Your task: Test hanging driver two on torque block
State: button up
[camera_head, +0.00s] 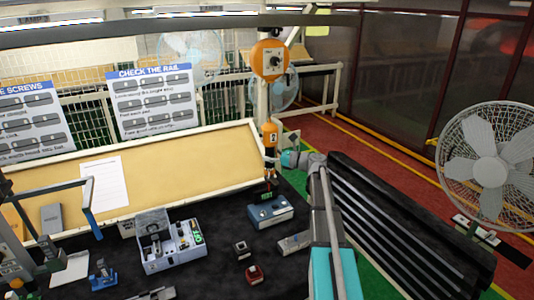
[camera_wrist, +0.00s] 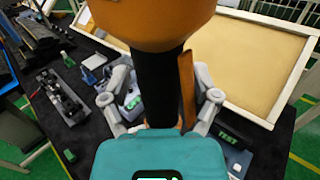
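The hanging driver (camera_head: 269,134), orange with a "2" label and a dark lower part, hangs upright below a round orange balancer (camera_head: 270,60). In the wrist view, its dark grip (camera_wrist: 158,80) stands between the fingers of my gripper (camera_wrist: 162,118), which appear shut on it; the fingertips are partly hidden. My gripper (camera_head: 277,159) also reaches the driver from the right in the head view. The torque block (camera_head: 270,213), a blue-grey box with a small green display, sits directly below the driver tip. I cannot tell whether the tip touches it.
A grey fixture box (camera_head: 172,252) stands left of the block on the black table. Small dark and red blocks (camera_head: 254,273) and a grey piece (camera_head: 294,243) lie in front. A framed tan board (camera_head: 165,168) rises behind. A dark ribbed rack (camera_head: 400,225) is at right.

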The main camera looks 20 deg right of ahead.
jog(key=c, duration=0.8)
grip_shut()
jog(key=w+d, duration=0.4)
jog(key=w, duration=1.1)
notch_tip(320, 180, down, 24)
jog(key=b, duration=2.4)
jog(key=shift+s+a, duration=0.2)
jog(key=shift+a, duration=0.1)
jog(key=shift+s+f+b, duration=0.15)
jog(key=shift+f+b, duration=0.35)
jog(key=shift+b, duration=0.05)
dwell(1.0)
